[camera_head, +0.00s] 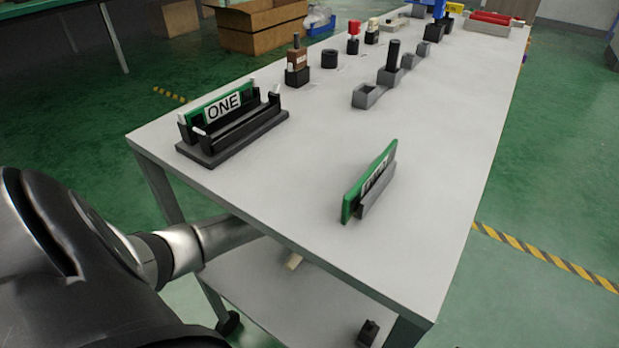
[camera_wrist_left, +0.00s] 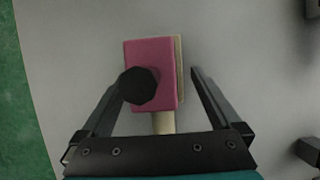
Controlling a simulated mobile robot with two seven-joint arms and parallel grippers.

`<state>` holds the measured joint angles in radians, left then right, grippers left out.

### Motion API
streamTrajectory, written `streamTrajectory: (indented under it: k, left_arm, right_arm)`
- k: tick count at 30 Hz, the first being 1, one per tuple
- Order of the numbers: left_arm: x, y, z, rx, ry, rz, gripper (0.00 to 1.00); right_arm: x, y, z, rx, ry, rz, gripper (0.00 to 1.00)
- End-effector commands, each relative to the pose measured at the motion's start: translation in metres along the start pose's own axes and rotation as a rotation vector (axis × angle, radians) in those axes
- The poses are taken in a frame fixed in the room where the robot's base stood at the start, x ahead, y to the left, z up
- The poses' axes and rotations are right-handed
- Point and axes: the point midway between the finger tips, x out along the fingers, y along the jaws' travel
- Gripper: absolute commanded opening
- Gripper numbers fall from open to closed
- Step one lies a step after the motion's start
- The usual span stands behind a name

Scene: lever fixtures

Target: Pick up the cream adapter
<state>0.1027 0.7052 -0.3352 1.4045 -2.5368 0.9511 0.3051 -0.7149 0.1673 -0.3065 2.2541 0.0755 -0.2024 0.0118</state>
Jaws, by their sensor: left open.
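In the left wrist view a pink block (camera_wrist_left: 163,57) with a round black knob (camera_wrist_left: 139,86) lies between my open left fingers. A cream piece, likely the cream adapter (camera_wrist_left: 164,123), shows past the block's lower edge and as a thin strip along its right side. The pink block hides the rest of it. My left gripper (camera_wrist_left: 160,76) is open, one finger on each side. The left finger is close to the knob; contact cannot be told. In the head view a small cream piece (camera_head: 293,262) shows on the lower shelf, and the tabletop hides my left gripper.
The lower shelf (camera_head: 245,275) lies under the table (camera_head: 290,185). A dark block (camera_head: 368,332) stands on the shelf. Above are a green ONE sign (camera_head: 222,106) in a black holder and a tilted green plate (camera_head: 372,180). Dark parts (camera_wrist_left: 308,150) lie at the wrist view's right.

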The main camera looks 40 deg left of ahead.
Motion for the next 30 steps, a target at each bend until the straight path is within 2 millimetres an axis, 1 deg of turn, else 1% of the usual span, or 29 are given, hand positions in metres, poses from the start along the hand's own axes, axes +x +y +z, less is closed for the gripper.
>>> streamTrajectory:
  k: [2,5,27,28,30]
  left_arm:
    - [-0.0001,-0.0001,0.0001,0.0,0.0,0.0,0.97]
    - [-0.0001,0.0,0.0,0.0,0.0,0.0,0.87]
    - [0.0,0.0001,-0.0003,0.0,0.001,0.0,0.04]
    - [-0.0001,0.0001,-0.0003,0.0,0.001,0.0,0.01]
    - [-0.0003,0.0002,0.0003,0.0,-0.001,0.0,0.01]
  right_arm:
    - [-0.0001,0.0,0.0001,0.0,-0.001,0.0,0.5]
    - [-0.0001,0.0,0.0002,0.0,-0.001,0.0,0.5]
    - [0.0001,0.0,-0.0001,-0.001,-0.001,0.0,0.5]
    - [0.0001,0.0,0.0,-0.001,-0.002,0.0,0.5]
    - [0.0001,0.0,0.0,-0.001,-0.002,0.0,0.5]
